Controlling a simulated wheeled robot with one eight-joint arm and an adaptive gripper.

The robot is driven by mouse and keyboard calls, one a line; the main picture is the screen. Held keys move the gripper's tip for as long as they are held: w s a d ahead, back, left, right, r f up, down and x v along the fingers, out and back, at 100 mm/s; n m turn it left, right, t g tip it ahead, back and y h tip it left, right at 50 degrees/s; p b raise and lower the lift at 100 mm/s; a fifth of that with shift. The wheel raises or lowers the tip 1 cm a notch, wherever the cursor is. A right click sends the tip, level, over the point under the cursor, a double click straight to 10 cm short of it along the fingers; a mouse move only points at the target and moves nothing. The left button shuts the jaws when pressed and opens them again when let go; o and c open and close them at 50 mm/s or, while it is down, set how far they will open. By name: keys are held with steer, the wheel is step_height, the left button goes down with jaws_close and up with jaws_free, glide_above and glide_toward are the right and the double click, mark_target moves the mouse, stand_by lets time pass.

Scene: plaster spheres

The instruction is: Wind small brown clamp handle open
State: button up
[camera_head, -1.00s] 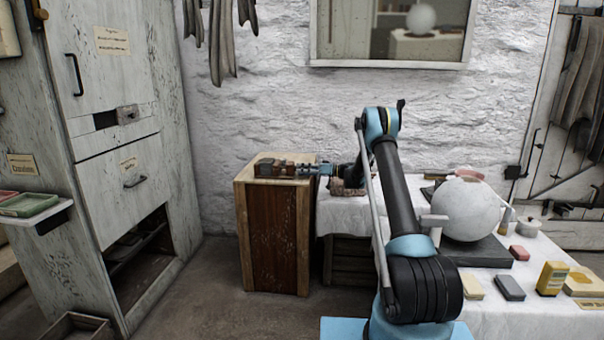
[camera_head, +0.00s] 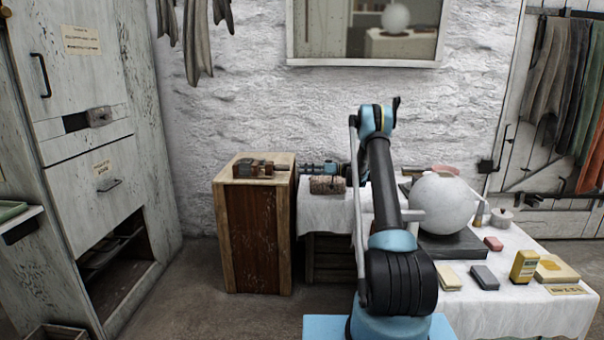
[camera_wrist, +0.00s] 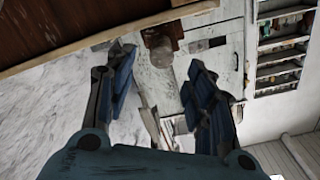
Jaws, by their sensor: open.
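The small brown clamp (camera_head: 253,167) lies on top of the wooden stand (camera_head: 256,230). Its fine parts are too small to make out in the head view. My gripper (camera_head: 300,169) is at the stand's right edge, with its fingers toward the clamp and a small gap between them. In the wrist view my gripper (camera_wrist: 165,85) is open with nothing held. A brown piece (camera_wrist: 158,38), which looks like part of the clamp, shows beyond the fingertips near the wooden edge. I cannot tell its handle apart for sure.
A cloth-covered table (camera_head: 470,305) at the right bears a big plaster sphere (camera_head: 445,205), blocks and a yellow box (camera_head: 523,266). A brown roll (camera_head: 327,185) lies just below my gripper in the picture. A pale cabinet (camera_head: 75,150) stands left. Floor shows between cabinet and stand.

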steer(key=shift+c, duration=1.3)
steer(key=d+m, duration=0.1)
steer(key=m, duration=2.1)
glide_toward(273, 168)
steer(key=shift+g, duration=0.3)
steer(key=a, duration=0.1)
steer(key=w+a, duration=0.1)
steer(key=a, duration=0.3)
steer(key=shift+w+f, duration=0.2)
steer(key=shift+w, duration=0.15)
steer(key=c, duration=0.8)
